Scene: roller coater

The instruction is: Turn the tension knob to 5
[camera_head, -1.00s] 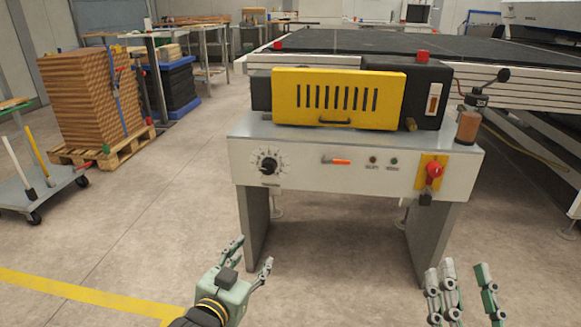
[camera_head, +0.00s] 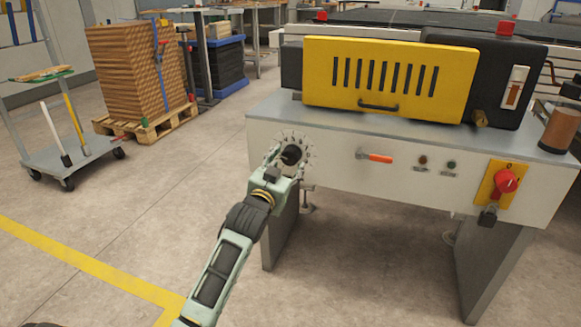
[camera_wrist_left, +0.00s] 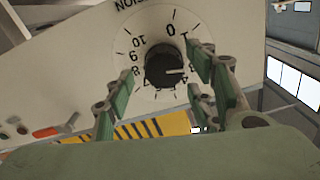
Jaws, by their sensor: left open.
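The tension knob (camera_head: 292,155) is a black round knob on a white numbered dial at the left of the machine's front panel. In the left wrist view the knob (camera_wrist_left: 163,66) appears upside down, and its white pointer line points right, to the low-number side near the 4. The exact number there is hidden by a finger. My left gripper (camera_head: 281,157) is open at the dial. In the left wrist view its green-padded fingers (camera_wrist_left: 160,84) are spread on either side of the knob; I cannot tell whether they touch it. My right gripper is out of view.
The panel (camera_head: 335,165) also carries an orange-handled lever (camera_head: 376,157), two small indicators and a red switch (camera_head: 505,182) on a yellow plate. A yellow guard (camera_head: 385,80) sits above. The floor in front is clear. A trolley (camera_head: 75,155) stands at the left.

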